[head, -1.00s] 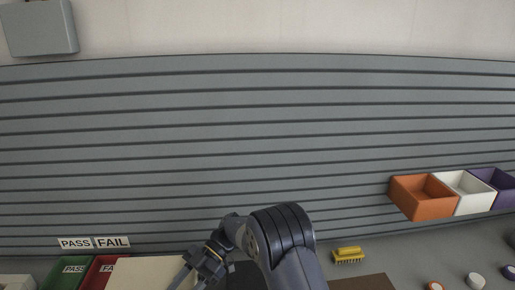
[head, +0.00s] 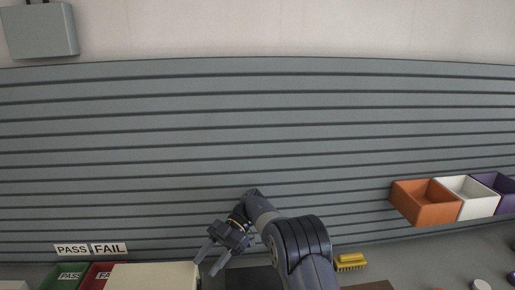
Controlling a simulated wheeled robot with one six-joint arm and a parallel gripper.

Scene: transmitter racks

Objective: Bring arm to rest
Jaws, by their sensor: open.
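My gripper (head: 214,258) is in the lower middle of the head view, at the end of my dark grey arm. Its two fingers point down and to the left and stand apart, with nothing seen between them. It is just above and right of a cream-coloured flat-topped thing (head: 150,276) at the bottom edge. Whether it touches that thing cannot be told.
Left stand a green PASS bin (head: 66,275) and a red FAIL bin (head: 97,274). A yellow brush (head: 350,261) lies right of my arm. Orange (head: 422,212), white (head: 478,207) and purple (head: 506,188) bins hang on the slatted wall (head: 250,130) at right.

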